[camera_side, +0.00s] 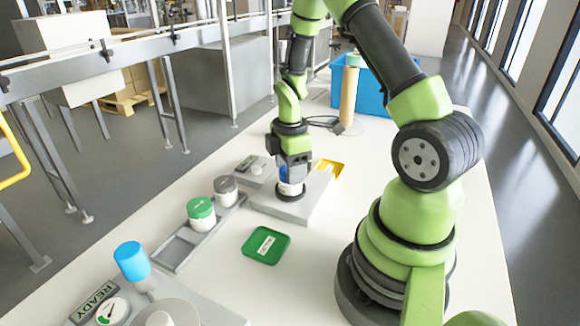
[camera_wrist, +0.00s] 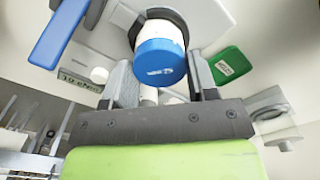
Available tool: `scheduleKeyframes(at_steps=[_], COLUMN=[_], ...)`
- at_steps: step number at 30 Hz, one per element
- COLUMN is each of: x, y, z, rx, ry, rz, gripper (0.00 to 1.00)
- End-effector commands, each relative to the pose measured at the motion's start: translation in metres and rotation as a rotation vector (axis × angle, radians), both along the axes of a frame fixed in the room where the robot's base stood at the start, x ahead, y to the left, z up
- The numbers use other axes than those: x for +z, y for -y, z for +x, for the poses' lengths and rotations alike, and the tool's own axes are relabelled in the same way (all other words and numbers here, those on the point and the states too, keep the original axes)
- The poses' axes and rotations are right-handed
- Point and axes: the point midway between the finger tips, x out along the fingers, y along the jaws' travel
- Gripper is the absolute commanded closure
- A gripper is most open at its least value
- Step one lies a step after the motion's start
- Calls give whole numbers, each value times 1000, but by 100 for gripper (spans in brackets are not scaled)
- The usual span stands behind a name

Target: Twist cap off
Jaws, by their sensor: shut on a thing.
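A white jar (camera_side: 291,188) with a blue cap (camera_wrist: 160,62) stands upright in a dark round holder on a grey fixture block (camera_side: 310,205). My gripper (camera_side: 290,172) points down over the jar, with its jaws around the blue cap. In the wrist view, my gripper (camera_wrist: 161,80) has one finger on each side of the cap, and the cap's printed top faces the camera. The cap sits on the jar. The fingers hide part of the cap and jar in the side view.
A rack with a green-capped jar (camera_side: 201,212) and a grey-capped jar (camera_side: 225,188) stands left of the fixture. A green tray (camera_side: 266,245) lies in front, a yellow tray (camera_side: 328,168) behind. A blue bin (camera_side: 370,92) and a tall tan cylinder (camera_side: 349,92) stand farther back.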

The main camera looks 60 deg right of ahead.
Motion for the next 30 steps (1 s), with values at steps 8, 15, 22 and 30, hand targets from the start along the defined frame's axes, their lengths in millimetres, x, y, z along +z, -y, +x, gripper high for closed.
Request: scheduleKeyframes(at_steps=[8,15,22,30], x=[-2,-1,-1,-1], y=[-2,-2,-2,-2], z=[-3,-4,-4,-4], rx=[9,295,502,505], ry=[-14,-13,-13,-12], rz=[8,10,11,10], gripper=[72,72,72,31])
